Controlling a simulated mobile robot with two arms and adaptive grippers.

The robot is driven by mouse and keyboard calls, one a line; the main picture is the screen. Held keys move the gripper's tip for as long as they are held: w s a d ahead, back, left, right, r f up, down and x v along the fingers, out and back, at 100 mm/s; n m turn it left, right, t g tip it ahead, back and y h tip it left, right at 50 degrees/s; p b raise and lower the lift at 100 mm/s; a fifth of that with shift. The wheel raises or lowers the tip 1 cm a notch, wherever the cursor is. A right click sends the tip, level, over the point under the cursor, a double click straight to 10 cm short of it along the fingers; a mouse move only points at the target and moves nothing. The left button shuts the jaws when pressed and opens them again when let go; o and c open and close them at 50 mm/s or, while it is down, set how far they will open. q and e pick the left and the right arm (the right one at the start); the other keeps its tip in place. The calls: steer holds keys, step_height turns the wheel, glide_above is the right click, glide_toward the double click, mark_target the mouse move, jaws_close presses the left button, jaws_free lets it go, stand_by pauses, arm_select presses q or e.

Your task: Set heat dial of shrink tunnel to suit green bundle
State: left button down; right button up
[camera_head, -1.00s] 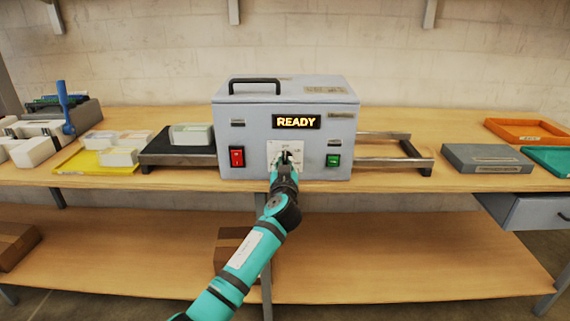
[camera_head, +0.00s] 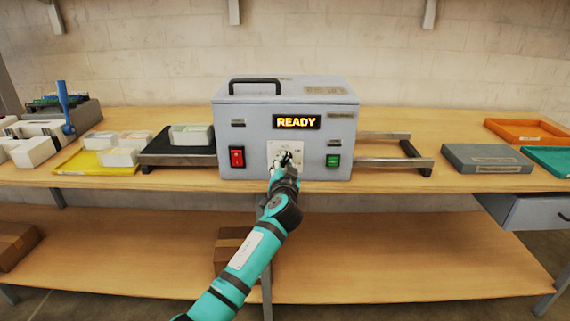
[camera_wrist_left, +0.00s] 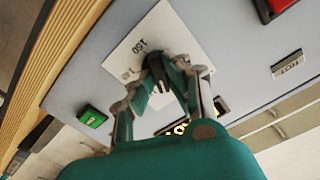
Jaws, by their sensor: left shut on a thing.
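The shrink tunnel (camera_head: 255,105) is a grey box on the bench with a lit READY display (camera_head: 296,121). My right gripper is not in view.
A red switch (camera_head: 237,156) and a green button (camera_head: 333,160) flank the plate. A yellow tray (camera_head: 75,166) with pale bundles lies left. An outfeed frame (camera_head: 395,161), a grey box (camera_head: 486,159), and orange (camera_head: 525,131) and teal (camera_head: 548,160) trays stand right.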

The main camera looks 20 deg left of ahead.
arm_select(q)
steer(key=m, duration=0.3)
steer(key=shift+m+p, duration=0.4)
steer(key=m+p, duration=0.1)
steer(key=m, duration=0.2)
steer(key=shift+m, duration=0.3)
steer(key=m+p, duration=0.1)
steer(key=m, duration=0.2)
steer(key=shift+m, duration=0.3)
steer(key=m+p, duration=0.2)
steer(key=m, duration=0.2)
steer(key=shift+m, duration=0.3)
steer(key=m+p, duration=0.2)
steer(key=m, duration=0.1)
steer(key=shift+m, duration=0.3)
steer(key=m+p, duration=0.2)
steer(key=m, duration=0.2)
steer(key=shift+m+p, duration=0.3)
steer(key=shift+p, duration=0.05)
steer(key=m+p, duration=0.2)
steer(key=m, duration=0.2)
steer(key=shift+f, duration=0.1)
steer(key=shift+f+m+p, duration=0.15)
steer(key=shift+m+p, duration=0.65)
steer(key=shift+m, duration=0.8)
